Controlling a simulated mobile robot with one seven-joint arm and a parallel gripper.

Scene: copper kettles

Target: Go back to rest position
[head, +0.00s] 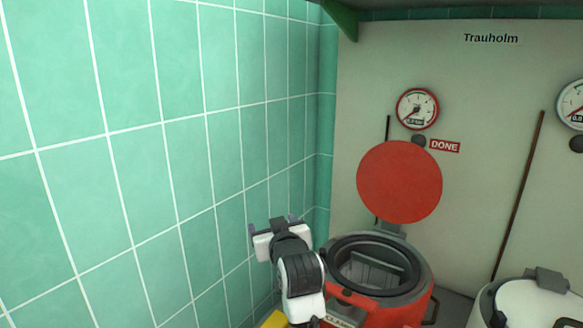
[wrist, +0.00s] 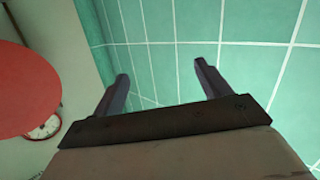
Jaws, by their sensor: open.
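My gripper (head: 271,222) is in the lower middle of the head view, in front of the green tiled wall and to the left of the red kettle (head: 395,307). In the wrist view its two dark fingers (wrist: 161,74) are spread wide with nothing between them, and tiles show behind them. The kettle's round red lid (head: 399,182) stands up, so the dark inside shows. A metal insert (head: 370,270) is visible in the kettle. The red lid also shows at the left of the wrist view (wrist: 25,90).
The green tiled wall (head: 130,150) fills the left side. A pale panel (head: 465,90) carries a gauge (head: 417,108) and a red "DONE" sign (head: 445,146). A second, white kettle (head: 530,303) stands at the lower right. Something yellow (head: 275,320) shows at the bottom edge.

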